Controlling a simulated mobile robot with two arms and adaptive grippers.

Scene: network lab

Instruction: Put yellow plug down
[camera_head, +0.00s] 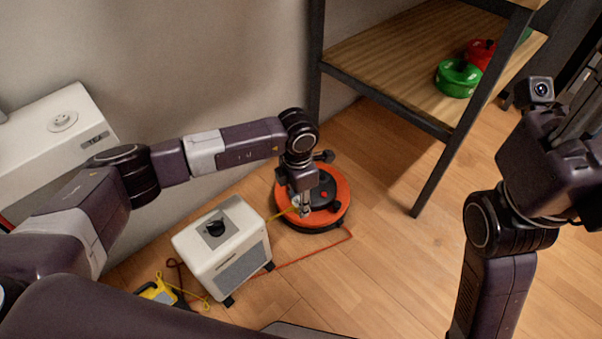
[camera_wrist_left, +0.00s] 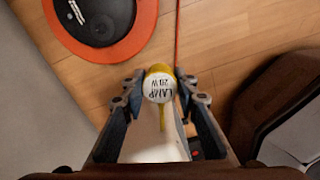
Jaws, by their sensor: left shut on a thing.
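My left gripper (camera_head: 305,208) points down over the front of an orange-rimmed round device (camera_head: 338,205) on the floor. In the left wrist view, the gripper (camera_wrist_left: 160,92) is shut on the yellow plug (camera_wrist_left: 159,70), whose white round face reads "LAMP 20 W". The plug's fit against the fingers shows there, with the floor beyond it. In the head view the plug is mostly hidden by the gripper. A yellow cord leads from near the gripper towards a white box (camera_head: 218,240). My right gripper (camera_head: 580,105) is at the right edge, partly cut off; its jaws are unclear.
The white box with a black knob stands left of the round device. A yellow item (camera_head: 157,291) with cords lies left of the box. A red cord runs along the floor. A wooden shelf (camera_head: 400,60) holds green and red round things. Floor right of the device is clear.

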